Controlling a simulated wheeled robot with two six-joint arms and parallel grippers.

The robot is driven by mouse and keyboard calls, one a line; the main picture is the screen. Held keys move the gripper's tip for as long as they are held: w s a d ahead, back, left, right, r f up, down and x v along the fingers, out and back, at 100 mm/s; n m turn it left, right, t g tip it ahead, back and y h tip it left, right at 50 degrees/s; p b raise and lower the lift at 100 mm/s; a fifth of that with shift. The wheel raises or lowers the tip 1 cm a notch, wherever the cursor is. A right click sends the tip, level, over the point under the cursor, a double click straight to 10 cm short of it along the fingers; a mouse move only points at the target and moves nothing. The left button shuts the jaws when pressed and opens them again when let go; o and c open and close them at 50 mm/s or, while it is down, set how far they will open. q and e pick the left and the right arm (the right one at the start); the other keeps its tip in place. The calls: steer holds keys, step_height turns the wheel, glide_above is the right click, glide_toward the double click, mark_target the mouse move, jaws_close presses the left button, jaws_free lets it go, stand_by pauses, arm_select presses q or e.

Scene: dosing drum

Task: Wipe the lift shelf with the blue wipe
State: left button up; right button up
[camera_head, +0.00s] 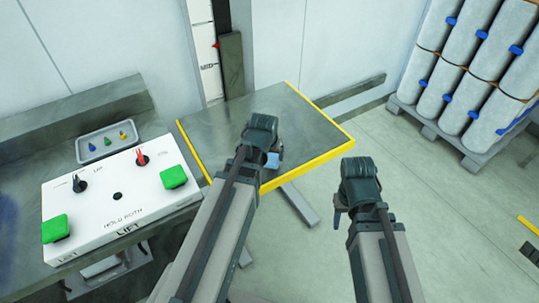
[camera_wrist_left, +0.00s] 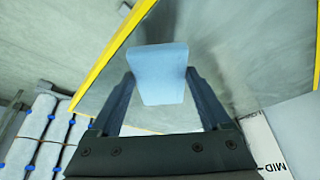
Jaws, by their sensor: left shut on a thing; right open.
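The lift shelf (camera_head: 305,128) is a grey plate with a yellow edge, in the middle of the head view. It also fills much of the left wrist view (camera_wrist_left: 237,50). The blue wipe (camera_wrist_left: 160,75) is a light blue block between the fingers of my left gripper (camera_wrist_left: 168,100). A small part of the wipe (camera_head: 272,160) shows beside that gripper (camera_head: 266,150) in the head view. The left gripper is shut on it over the shelf; I cannot tell whether the wipe touches the surface. My right gripper (camera_head: 340,205) is open and empty, right of the shelf and in front of it.
A white lift control box (camera_head: 118,200) with two green buttons and knobs stands on the bench at left. A grey tray (camera_head: 108,143) with small coloured pieces lies behind it. A pallet (camera_head: 440,135) of wrapped rolls stands at the back right. The floor (camera_head: 440,230) at right is mostly clear.

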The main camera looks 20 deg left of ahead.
arm_select(q)
steer(key=shift+r, duration=0.4)
step_height(320, 180, up, 3)
steer(key=p, duration=0.3)
steer(key=shift+f, duration=0.1)
